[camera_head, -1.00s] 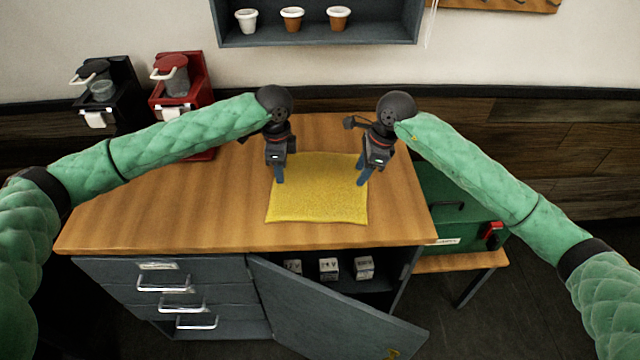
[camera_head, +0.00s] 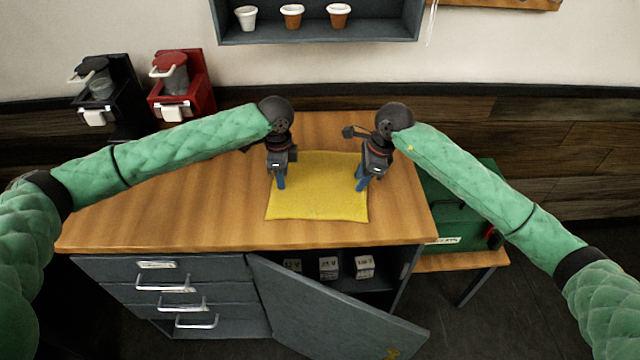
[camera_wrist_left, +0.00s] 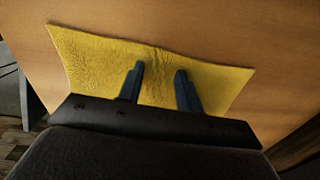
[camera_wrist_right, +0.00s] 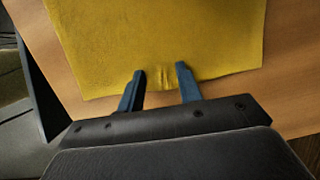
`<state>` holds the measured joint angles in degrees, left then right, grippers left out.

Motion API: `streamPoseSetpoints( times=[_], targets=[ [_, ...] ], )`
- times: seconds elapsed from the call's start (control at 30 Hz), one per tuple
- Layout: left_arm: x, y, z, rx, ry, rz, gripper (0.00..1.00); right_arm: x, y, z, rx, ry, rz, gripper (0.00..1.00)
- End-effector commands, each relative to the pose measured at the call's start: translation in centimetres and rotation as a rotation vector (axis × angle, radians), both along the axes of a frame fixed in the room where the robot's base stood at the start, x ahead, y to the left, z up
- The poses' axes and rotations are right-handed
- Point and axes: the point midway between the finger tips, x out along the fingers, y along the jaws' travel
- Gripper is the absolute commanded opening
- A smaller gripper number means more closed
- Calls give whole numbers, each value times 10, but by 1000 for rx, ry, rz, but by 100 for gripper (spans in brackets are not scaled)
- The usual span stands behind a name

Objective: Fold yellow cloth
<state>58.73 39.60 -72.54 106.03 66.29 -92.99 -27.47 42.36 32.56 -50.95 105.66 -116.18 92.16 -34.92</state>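The yellow cloth (camera_head: 318,200) lies flat and spread out on the wooden worktop. My left gripper (camera_head: 281,186) is over the cloth's left part, pointing down. In the left wrist view its fingers (camera_wrist_left: 159,69) are apart, with a slight ridge in the cloth between them. My right gripper (camera_head: 361,187) is at the cloth's right edge. In the right wrist view its fingers (camera_wrist_right: 161,68) are apart, with small creases at the cloth's edge between them. Whether the fingertips touch the cloth is hard to tell.
The worktop (camera_head: 170,205) is clear left of the cloth. A black brewer (camera_head: 105,95) and a red brewer (camera_head: 182,90) stand at the back left. Below, a cabinet door (camera_head: 335,310) hangs open, with small boxes (camera_head: 328,268) inside. A green case (camera_head: 455,215) stands at the right.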

Motion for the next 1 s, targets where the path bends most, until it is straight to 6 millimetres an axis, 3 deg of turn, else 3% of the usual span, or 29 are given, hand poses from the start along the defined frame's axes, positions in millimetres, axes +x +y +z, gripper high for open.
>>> streamPoseSetpoints(
  times=[0.33, 1.0],
  targets=[
    [-1, 0, -3, 2, 3, 0, 0, -1, 0, -2, -2, 2, 0, 0],
    [-1, 0, 3, 2, 3, 0, 0, -1, 0, 4, -2, 2, 0, 0]
  ],
)
